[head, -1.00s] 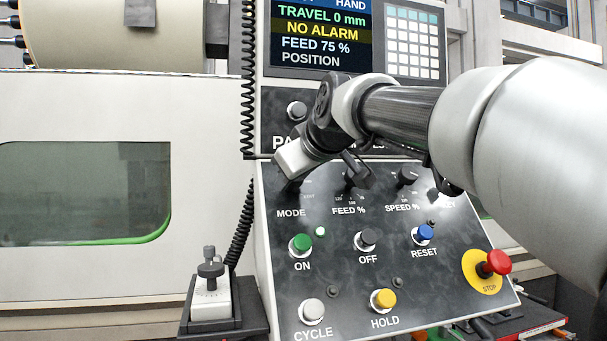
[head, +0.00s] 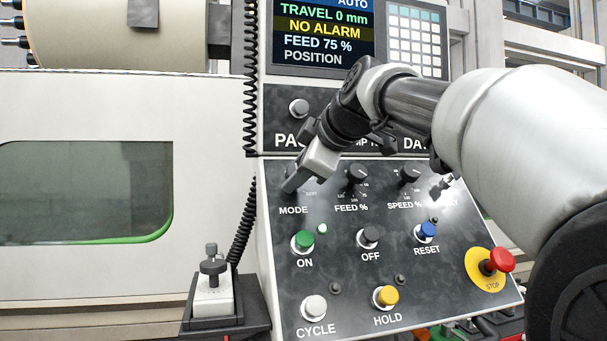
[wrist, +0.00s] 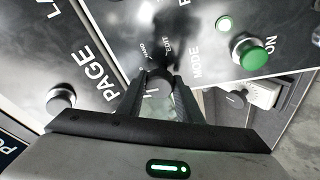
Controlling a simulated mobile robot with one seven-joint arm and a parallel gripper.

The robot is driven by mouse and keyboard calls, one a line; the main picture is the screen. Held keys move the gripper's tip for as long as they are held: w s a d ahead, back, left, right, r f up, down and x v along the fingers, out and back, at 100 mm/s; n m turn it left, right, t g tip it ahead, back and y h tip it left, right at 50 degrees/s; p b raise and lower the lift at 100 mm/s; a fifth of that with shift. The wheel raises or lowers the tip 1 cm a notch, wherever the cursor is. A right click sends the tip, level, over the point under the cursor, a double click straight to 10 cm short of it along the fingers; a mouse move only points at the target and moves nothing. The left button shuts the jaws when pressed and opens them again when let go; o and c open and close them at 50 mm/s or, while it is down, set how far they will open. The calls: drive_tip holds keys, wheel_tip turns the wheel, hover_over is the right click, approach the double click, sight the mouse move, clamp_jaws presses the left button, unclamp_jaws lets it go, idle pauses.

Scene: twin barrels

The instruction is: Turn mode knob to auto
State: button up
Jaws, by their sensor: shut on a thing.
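The mode knob (wrist: 160,78) shows between my fingertips in the wrist view, beside the MODE label. In the head view it is mostly hidden behind my gripper (head: 297,181), just above the MODE label. My gripper (wrist: 160,88) is shut on the knob. The display (head: 322,35) on the control panel reads AUTO in its top line, with TRAVEL 0 mm, NO ALARM and FEED 75 % below.
The FEED % knob (head: 357,175) and SPEED % knob (head: 409,174) sit right of the mode knob. The green ON button (head: 303,241) is below it. A red STOP button (head: 499,260) is at lower right. A coiled cable (head: 250,90) hangs along the panel's left edge.

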drive_tip(key=shift+d+r, duration=0.1)
drive_tip(key=shift+r, duration=0.1)
drive_tip(key=o, duration=1)
drive_tip(key=shift+f, duration=0.1)
drive_tip(key=v, duration=1.7)
drive_tip(key=shift+s, duration=0.15)
drive_tip(key=s+d+f+m+g+h, duration=0.25)
drive_tip(key=s+f+m, duration=0.35)
drive_tip(key=f, duration=0.8)
drive_tip(key=s+d+f+m+g+h, duration=0.15)
drive_tip(key=s+d+f+m, duration=0.35)
drive_tip(key=f, duration=1)
drive_tip(key=s+d+f+m+g+h, duration=0.2)
drive_tip(key=s+f+m, duration=0.45)
drive_tip(key=f, duration=0.75)
wheel_tip(320, 180, up, 12)
drive_tip(key=p, duration=1.2)
